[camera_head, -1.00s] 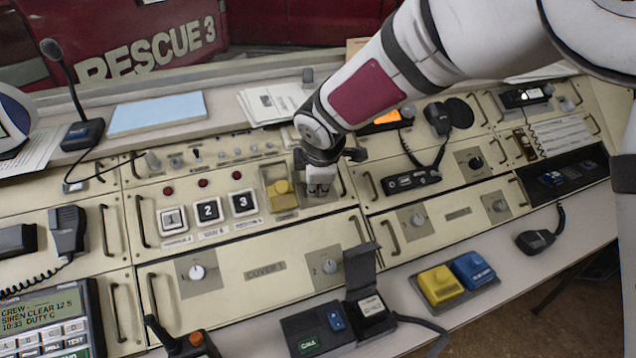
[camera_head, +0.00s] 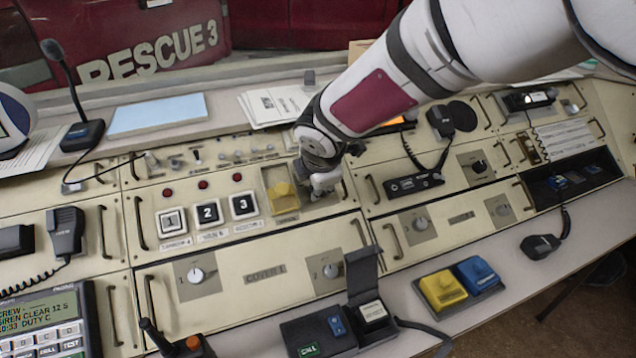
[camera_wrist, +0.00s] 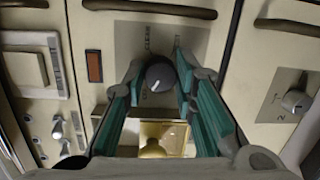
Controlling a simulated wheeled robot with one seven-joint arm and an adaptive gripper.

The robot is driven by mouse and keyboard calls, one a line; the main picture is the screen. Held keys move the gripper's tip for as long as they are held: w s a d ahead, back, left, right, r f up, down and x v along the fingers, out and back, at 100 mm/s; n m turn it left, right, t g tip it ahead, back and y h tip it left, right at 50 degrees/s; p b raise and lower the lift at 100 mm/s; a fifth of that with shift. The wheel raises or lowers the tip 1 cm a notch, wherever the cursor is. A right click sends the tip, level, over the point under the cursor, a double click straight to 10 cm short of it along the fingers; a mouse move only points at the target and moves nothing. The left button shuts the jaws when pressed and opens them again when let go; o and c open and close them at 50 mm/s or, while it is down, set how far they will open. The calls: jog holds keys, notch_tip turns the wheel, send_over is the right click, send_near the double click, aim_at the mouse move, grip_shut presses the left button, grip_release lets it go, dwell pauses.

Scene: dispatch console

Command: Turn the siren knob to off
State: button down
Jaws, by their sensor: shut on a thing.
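The dark round siren knob (camera_wrist: 159,75), with a white mark on its face, sits on a grey plate in the wrist view. My gripper (camera_wrist: 158,70) has its two teal-padded fingers on either side of the knob, shut on it. Small lettering is printed on the plate around the knob, but I cannot read it clearly.
A pale knob marked 2 (camera_wrist: 297,101) stands at the right.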

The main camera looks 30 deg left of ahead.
jog(key=c, duration=1.6)
grip_release()
jog(key=shift+r, duration=0.1)
jog(key=v, duration=1.1)
jog(key=shift+s+d+r, duration=0.1)
jog(key=shift+s+r, duration=0.1)
jog(key=shift+r, duration=0.15)
